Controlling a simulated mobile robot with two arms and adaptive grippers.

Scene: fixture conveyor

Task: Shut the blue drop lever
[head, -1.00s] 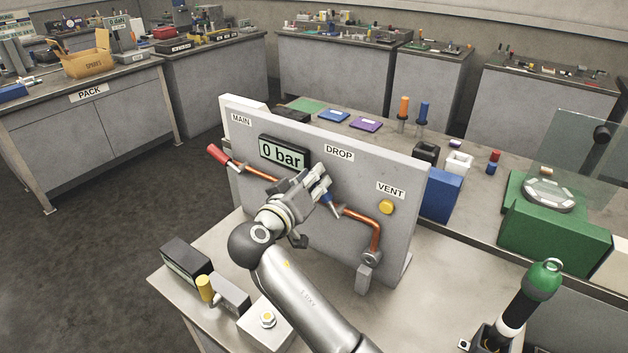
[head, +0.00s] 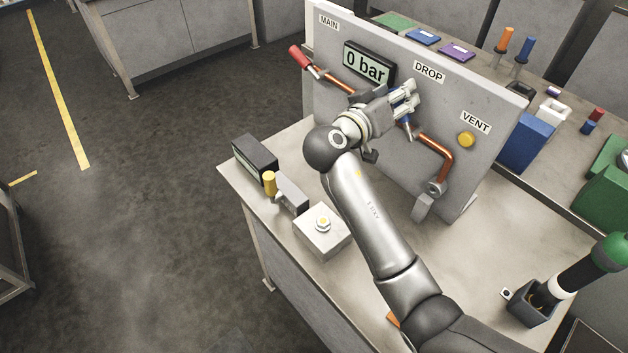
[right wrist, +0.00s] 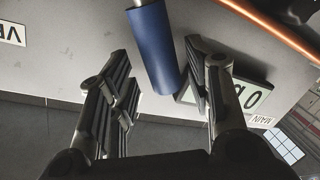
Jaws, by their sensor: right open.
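The blue drop lever (right wrist: 152,48) runs between the two spread fingers of my right gripper (right wrist: 158,62) in the right wrist view, with gaps on both sides. In the head view, my right gripper (head: 400,100) is at the upright panel below the DROP label (head: 429,72). It hides most of the blue lever (head: 407,123); only a small blue part shows beside the fingers, near the copper pipe (head: 434,142). How far the lever is turned cannot be told. The gauge (head: 368,64) reads 0 bar. My left gripper is not in view.
The red MAIN lever (head: 300,57) sticks out at the panel's left end. The yellow VENT button (head: 466,140) is on the right. A box with a yellow-handled part (head: 269,183) and a pale block (head: 323,231) stand on the bench in front.

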